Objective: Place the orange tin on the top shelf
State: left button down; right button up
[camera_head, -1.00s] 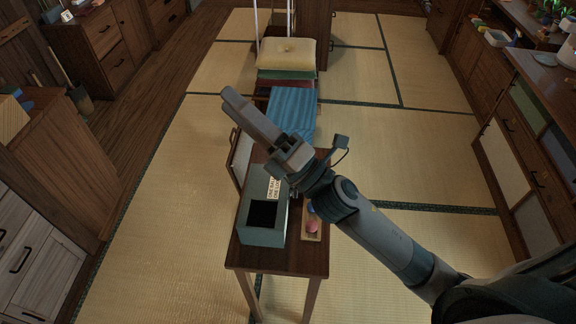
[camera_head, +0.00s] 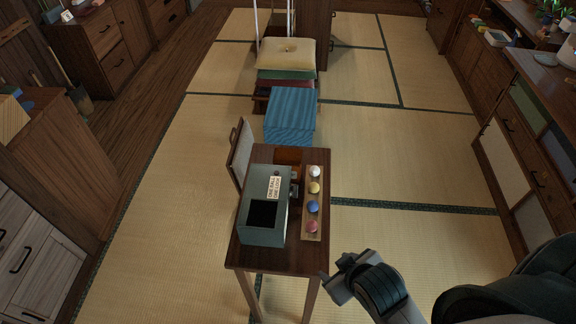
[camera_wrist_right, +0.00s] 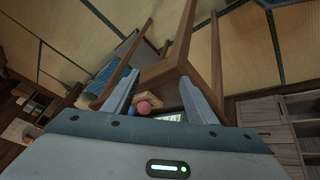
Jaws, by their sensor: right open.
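An orange-brown patch (camera_head: 288,156) shows on the small wooden table at its far end, behind the grey box; I cannot tell for sure whether it is the orange tin. No shelf can be singled out as the top shelf. My right gripper (camera_head: 341,277) is low, right of the table's near right corner, apart from the table. In the right wrist view its two fingers (camera_wrist_right: 160,97) are spread with nothing held between them; a pink ball and the table show beyond. My left gripper is not in view.
The table (camera_head: 290,262) carries a grey box (camera_head: 264,237) with a dark opening and a label, and a wooden tray (camera_head: 315,240) of several coloured balls. A blue-striped block (camera_head: 291,115) and stacked cushions (camera_head: 287,54) stand behind. Tatami to the right is clear.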

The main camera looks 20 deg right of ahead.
jog(key=s+f+m+g, duration=0.1)
jog(key=s+f+g, duration=0.1)
jog(key=s+f, duration=0.3)
jog(key=w+a+f+y+b, duration=0.1)
jog(key=a+f+b, duration=0.15)
jog(key=f, duration=1.15)
jog(key=w+a+f+b, duration=0.1)
jog(key=f+b, duration=0.2)
jog(key=f, duration=1.1)
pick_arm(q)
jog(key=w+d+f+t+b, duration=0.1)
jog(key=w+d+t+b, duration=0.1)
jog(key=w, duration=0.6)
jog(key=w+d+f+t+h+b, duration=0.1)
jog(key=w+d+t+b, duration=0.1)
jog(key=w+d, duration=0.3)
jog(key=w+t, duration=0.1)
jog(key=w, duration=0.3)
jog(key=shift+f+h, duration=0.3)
pick_arm(e)
jog(key=s+f+t, duration=0.1)
jog(key=s+f, duration=0.2)
jog(key=f, duration=0.5)
jog(key=s+a+f+y, duration=0.1)
jog(key=s+f, duration=0.2)
jog(key=f, duration=0.6)
jog(key=shift+s+f+t, duration=0.15)
jog(key=shift+f+t, duration=0.15)
jog(key=shift+t, duration=0.1)
